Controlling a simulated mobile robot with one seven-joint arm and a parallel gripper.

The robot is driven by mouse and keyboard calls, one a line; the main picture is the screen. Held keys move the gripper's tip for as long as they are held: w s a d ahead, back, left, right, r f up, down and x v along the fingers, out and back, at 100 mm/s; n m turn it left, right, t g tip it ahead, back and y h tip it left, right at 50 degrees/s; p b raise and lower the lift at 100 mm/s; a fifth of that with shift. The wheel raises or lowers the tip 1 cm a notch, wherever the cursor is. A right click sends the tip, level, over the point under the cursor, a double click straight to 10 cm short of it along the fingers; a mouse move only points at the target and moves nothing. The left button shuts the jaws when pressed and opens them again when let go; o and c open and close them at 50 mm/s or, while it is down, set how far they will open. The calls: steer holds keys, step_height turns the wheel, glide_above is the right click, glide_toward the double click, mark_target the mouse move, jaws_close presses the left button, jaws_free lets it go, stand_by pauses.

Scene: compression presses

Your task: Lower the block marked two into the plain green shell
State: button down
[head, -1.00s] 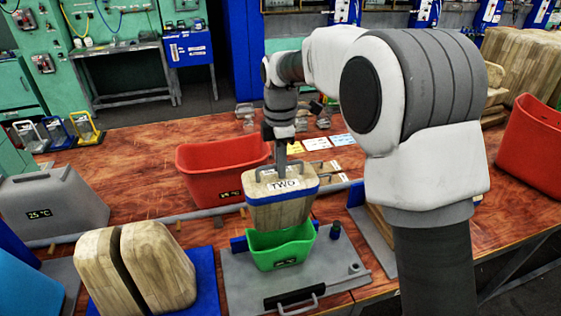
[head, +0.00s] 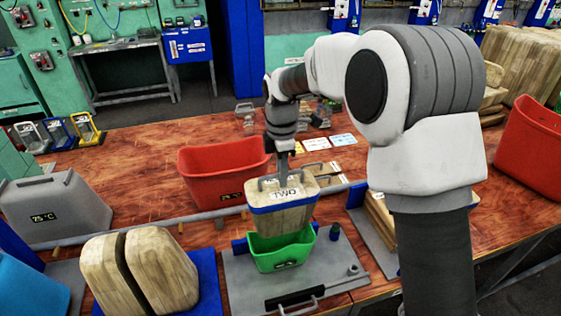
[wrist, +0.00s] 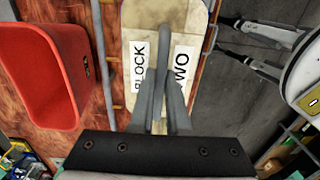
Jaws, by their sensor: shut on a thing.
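The block marked TWO (head: 282,214) is a wooden block with a blue band near its top and a metal handle. My gripper (head: 285,172) is shut on its handle and holds it upright. In the wrist view the gripper (wrist: 162,95) grips the handle between the labels on the block's top (wrist: 187,25). The plain green shell (head: 282,259) sits on a grey plate directly below. The block's lower end is at or just inside the shell's mouth; the front wall hides how deep it reaches.
A red shell (head: 222,172) stands behind left, also in the wrist view (wrist: 45,70). A split wooden block (head: 160,268) on a blue base and a grey shell (head: 62,208) are at left. Another red shell (head: 530,145) is at far right. A clamp handle (head: 297,306) lies in front.

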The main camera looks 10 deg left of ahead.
steer(key=shift+p, duration=1.05)
steer(key=shift+s+f, duration=0.1)
steer(key=shift+f, duration=0.65)
step_height(320, 180, down, 14)
steer(key=b, duration=0.8)
steer(key=shift+f, duration=0.1)
steer(key=shift+f+b, duration=0.55)
steer(key=shift+f, duration=0.05)
steer(key=c, duration=0.8)
jaws_free()
step_height(320, 180, up, 17)
steer(key=shift+f+b, duration=0.15)
steer(key=shift+b, duration=0.2)
steer(key=shift+r, duration=0.4)
